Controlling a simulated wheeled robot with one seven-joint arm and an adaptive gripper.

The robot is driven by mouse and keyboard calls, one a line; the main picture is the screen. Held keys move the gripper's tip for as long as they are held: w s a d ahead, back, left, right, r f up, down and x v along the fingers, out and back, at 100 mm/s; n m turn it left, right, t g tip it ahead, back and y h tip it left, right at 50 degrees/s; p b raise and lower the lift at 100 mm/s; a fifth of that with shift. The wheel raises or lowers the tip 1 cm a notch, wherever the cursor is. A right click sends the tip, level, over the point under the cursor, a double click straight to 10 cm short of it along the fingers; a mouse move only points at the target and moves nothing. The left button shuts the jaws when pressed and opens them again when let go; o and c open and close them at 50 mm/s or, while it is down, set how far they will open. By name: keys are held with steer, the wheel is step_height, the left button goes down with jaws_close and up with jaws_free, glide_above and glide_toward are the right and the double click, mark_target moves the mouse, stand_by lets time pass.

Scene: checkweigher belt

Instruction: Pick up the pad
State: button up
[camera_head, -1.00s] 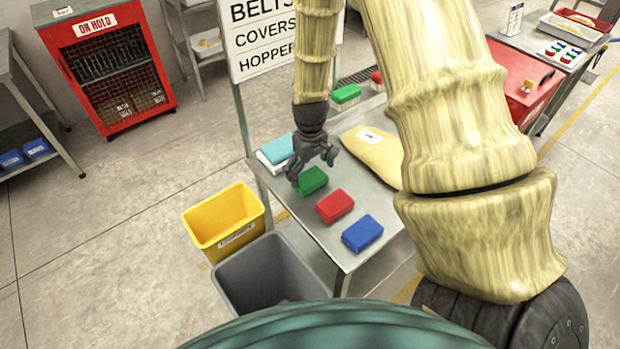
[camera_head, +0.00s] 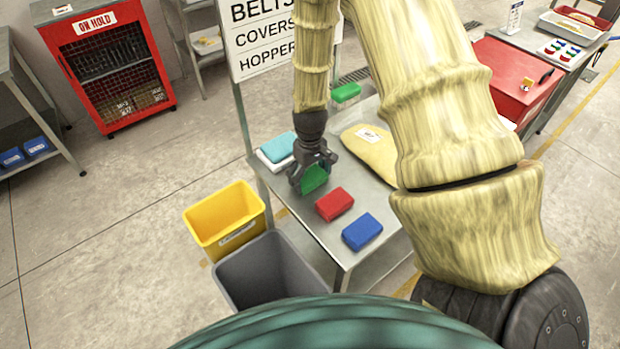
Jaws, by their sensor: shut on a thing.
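My gripper (camera_head: 313,172) is at the left part of the steel table (camera_head: 305,220), shut on a green pad (camera_head: 315,180). Its dark fingers are on either side of the pad and cover part of it. The pad appears tilted; I cannot tell whether it still touches the table. A red pad (camera_head: 335,204) and a blue pad (camera_head: 362,232) lie in a row in front of it on the table. A light blue pad (camera_head: 279,147) lies on a white item just left of my gripper.
A tan cover (camera_head: 370,153) with a white label lies right of my gripper. Another green block (camera_head: 346,93) is at the table's back. A yellow bin (camera_head: 224,218) and a grey bin (camera_head: 270,275) stand beside the table. A sign (camera_head: 262,40) rises behind.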

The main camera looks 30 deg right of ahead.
mark_target(310, 175)
steer(key=shift+r, duration=0.1)
steer(key=shift+r+b, duration=0.3)
steer(key=shift+r, duration=0.15)
step_height(310, 175, up, 2)
steer(key=shift+r+b, duration=0.2)
steer(key=shift+b, duration=0.25)
steer(key=s+a+b, duration=0.1)
steer(key=s+a, duration=0.1)
steer(key=s, duration=0.2)
steer(key=s+a+r+b, duration=0.1)
steer(key=s+a, duration=0.2)
steer(key=s, duration=0.2)
steer(key=s+a+b, duration=0.1)
steer(key=s+a, duration=0.2)
steer(key=s, duration=0.1)
steer(key=shift+s+a+r+b, duration=0.1)
steer(key=shift+s+r+b, duration=0.15)
steer(key=shift+s+b, duration=0.15)
steer(key=shift+o, duration=0.8)
steer(key=shift+w, duration=0.1)
steer(key=shift+c, duration=0.3)
